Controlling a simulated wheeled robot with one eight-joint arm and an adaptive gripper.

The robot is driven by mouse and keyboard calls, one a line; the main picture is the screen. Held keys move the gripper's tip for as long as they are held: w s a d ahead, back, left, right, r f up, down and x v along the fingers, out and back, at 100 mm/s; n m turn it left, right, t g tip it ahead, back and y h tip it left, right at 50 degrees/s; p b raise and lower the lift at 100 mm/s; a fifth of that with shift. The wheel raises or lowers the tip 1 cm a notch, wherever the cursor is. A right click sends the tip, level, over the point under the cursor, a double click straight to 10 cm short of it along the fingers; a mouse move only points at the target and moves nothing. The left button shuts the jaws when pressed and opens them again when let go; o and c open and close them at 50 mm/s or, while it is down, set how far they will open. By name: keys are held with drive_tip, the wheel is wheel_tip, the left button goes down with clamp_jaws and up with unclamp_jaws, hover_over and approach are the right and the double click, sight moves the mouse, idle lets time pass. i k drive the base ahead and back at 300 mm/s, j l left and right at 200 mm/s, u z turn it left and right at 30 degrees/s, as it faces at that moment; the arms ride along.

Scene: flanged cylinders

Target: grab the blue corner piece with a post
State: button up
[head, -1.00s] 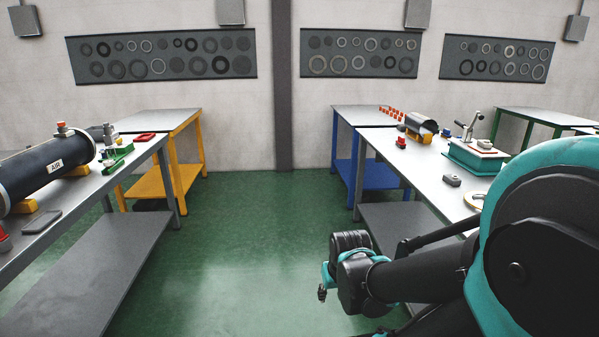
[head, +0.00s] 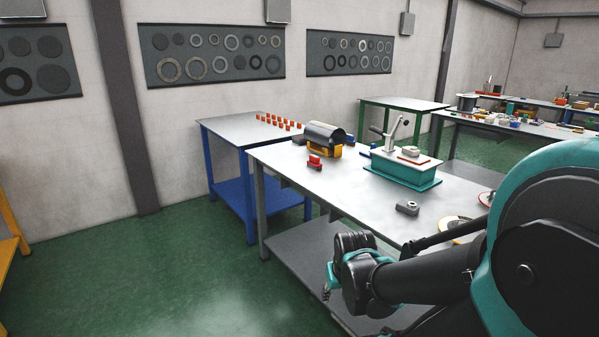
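I cannot clearly make out a blue corner piece with a post. A small dark blue item (head: 367,150) shows behind the black cylinder on the grey worktable, but its shape is too small to tell. My gripper (head: 328,291) is at the end of my arm in the lower middle of the head view, in front of the grey worktable's near side. It points downward and appears small, and its fingers are too unclear to tell open from shut. No object can be made out in it.
The grey worktable (head: 290,172) holds a black cylinder on a yellow cradle (head: 325,137), a red piece (head: 314,162), a teal-based fixture (head: 403,168) and a grey block (head: 407,208). A blue table (head: 225,127) stands behind. Open green floor (head: 150,270) lies left.

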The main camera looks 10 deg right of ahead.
sight(373, 146)
drive_tip(key=i+j+z, duration=0.6)
drive_tip(key=j+z, duration=0.3)
drive_tip(key=i+j+z, duration=0.3)
drive_tip(key=j, duration=0.25)
drive_tip(key=j+z, duration=0.95)
drive_tip(key=z, duration=0.15)
